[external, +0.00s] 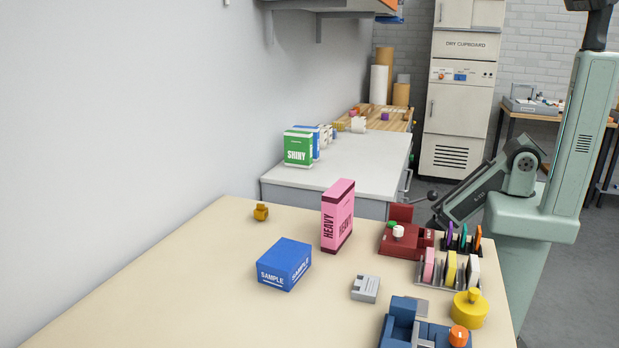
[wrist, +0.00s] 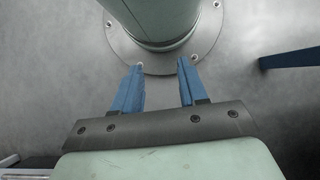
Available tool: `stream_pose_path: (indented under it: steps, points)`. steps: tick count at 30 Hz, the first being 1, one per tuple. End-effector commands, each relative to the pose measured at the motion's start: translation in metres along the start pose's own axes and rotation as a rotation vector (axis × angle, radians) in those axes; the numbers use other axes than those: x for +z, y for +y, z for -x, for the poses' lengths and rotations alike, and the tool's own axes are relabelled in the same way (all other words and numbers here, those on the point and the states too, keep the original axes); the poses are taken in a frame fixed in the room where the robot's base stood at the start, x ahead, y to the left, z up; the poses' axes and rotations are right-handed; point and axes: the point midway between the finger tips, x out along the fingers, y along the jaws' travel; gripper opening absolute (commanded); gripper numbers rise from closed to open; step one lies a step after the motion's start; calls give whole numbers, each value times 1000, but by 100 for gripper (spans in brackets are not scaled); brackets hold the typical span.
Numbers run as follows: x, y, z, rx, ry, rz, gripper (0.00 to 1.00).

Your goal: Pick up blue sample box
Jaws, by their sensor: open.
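The blue sample box (external: 284,264) lies on the beige table at the left of the middle, with white SAMPLE lettering on its sides. It does not show in the wrist view. My gripper (wrist: 160,82) shows in the wrist view with its two blue fingers apart and nothing between them. Behind the fingers are grey floor and a round bolted base. In the external view my arm is at the right, beyond the table, and my gripper's fingertips cannot be made out there. My gripper is well away from the box.
A pink HEAVY box (external: 337,216) stands upright just right of the sample box. A small ochre piece (external: 261,212) is behind it, and a grey block (external: 365,288) to its right. Racks, a yellow knob (external: 470,308) and blue fixture (external: 402,322) crowd the right. The left front is clear.

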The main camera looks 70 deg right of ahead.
Motion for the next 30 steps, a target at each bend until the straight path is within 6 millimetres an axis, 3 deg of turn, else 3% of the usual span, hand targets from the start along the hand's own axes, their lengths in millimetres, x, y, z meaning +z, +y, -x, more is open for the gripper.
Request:
stream_pose_path:
  steps: [12, 30]
  points:
    - [0, 0, 0, 0, 0, 0, 43]
    - [0, 0, 0, 0, 0, 0, 100]
